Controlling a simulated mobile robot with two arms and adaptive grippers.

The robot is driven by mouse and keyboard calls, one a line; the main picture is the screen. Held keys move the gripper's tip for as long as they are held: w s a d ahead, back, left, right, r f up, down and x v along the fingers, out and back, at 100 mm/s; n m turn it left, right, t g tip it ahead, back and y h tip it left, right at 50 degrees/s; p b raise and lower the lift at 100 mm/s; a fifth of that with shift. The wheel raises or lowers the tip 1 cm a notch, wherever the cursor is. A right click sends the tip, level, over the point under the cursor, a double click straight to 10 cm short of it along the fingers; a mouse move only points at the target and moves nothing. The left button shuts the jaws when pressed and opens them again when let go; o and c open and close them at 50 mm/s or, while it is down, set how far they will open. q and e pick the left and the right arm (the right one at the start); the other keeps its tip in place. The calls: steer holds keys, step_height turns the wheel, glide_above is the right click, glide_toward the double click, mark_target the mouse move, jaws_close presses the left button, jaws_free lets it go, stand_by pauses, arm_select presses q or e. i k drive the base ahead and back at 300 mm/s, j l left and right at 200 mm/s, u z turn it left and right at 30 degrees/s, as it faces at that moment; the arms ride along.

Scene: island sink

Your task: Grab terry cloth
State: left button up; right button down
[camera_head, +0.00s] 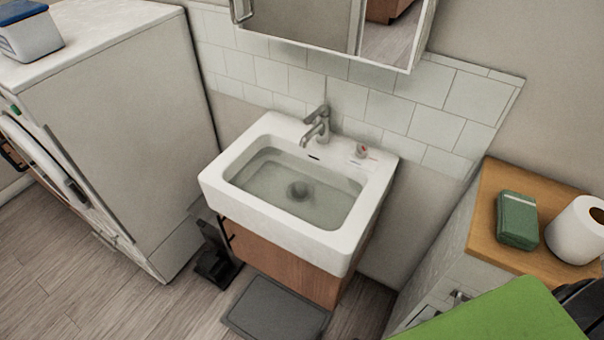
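A dark green, folded-looking block with a pale stripe, which appears to be the terry cloth (517,221), lies on the wooden top of the cabinet at the right. It is beside a white paper roll and apart from it. I cannot be certain of its material. No fingertips of my left or right gripper show in the head view, and nothing is seen holding the cloth.
A white sink (345,245) with a tap (317,127) stands in the middle. The paper roll (573,230) stands on the wooden top (500,182). A bright green panel (500,318) with dark parts covers the lower right. A grey mat (275,308) lies on the floor.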

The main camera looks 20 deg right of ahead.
mark_target(517, 225)
steer(key=z, duration=2.1)
steer(key=k+l+z, duration=0.1)
steer(key=l, duration=0.15)
steer(key=l+z, duration=0.1)
steer(key=k+l, duration=0.05)
steer(key=l, duration=0.05)
